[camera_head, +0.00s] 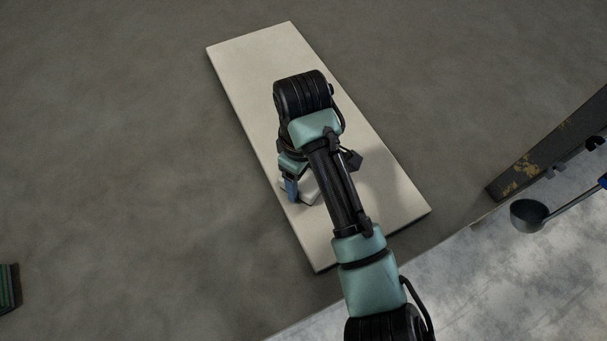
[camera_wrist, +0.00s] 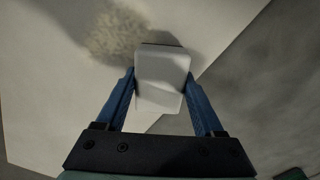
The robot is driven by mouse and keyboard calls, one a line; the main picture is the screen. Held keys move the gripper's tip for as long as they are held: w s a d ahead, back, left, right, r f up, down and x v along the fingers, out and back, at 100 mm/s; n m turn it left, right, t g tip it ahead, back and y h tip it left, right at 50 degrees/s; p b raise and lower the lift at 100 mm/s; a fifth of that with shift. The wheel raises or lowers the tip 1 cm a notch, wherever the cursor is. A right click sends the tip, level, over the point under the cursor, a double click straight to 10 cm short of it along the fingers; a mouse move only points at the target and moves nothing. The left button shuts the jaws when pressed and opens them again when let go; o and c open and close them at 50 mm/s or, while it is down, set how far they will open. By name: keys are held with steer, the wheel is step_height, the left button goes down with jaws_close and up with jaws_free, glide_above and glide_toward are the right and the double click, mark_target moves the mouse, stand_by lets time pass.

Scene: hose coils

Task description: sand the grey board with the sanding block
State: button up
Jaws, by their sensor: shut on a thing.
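The board (camera_head: 245,62) is a long pale, off-white panel lying flat and slanted on the dark surface; my arm crosses over it in the head view. Its pale face also fills much of the wrist view (camera_wrist: 50,110), with a rough brownish patch near the top. The sanding block (camera_wrist: 162,75) is a small whitish block between the blue fingers. My gripper (camera_wrist: 160,85) is shut on it from both sides. In the head view the block (camera_head: 309,191) shows partly beside a blue finger, over the nearer half of the board. I cannot tell whether it touches the board.
A ladle-like metal cup with a handle (camera_head: 527,215) is at the right. A dark, yellow-flecked beam (camera_head: 550,150) stands above it. A green ridged object (camera_head: 8,288) is cut off at the left edge.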

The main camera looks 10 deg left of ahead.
steer(key=shift+w+d+b, duration=0.25)
steer(key=shift+w+d, duration=0.65)
steer(key=shift+d, duration=0.3)
steer(key=shift+w+d+b, duration=0.25)
steer(key=shift+w+d, duration=0.65)
steer(key=shift+d, duration=0.25)
steer(key=shift+w+d+b, duration=0.3)
steer(key=shift+w+d, duration=0.25)
steer(key=shift+d, duration=0.25)
steer(key=shift+w+d+b, duration=0.3)
steer(key=shift+w+d, duration=0.25)
steer(key=shift+d, duration=0.2)
steer(key=shift+w+d+b, duration=0.3)
steer(key=shift+w+d, duration=0.25)
steer(key=shift+d, duration=0.25)
steer(key=shift+r, duration=0.1)
step_height(320, 180, up, 7)
steer(key=p, duration=0.6)
steer(key=shift+p, duration=0.4)
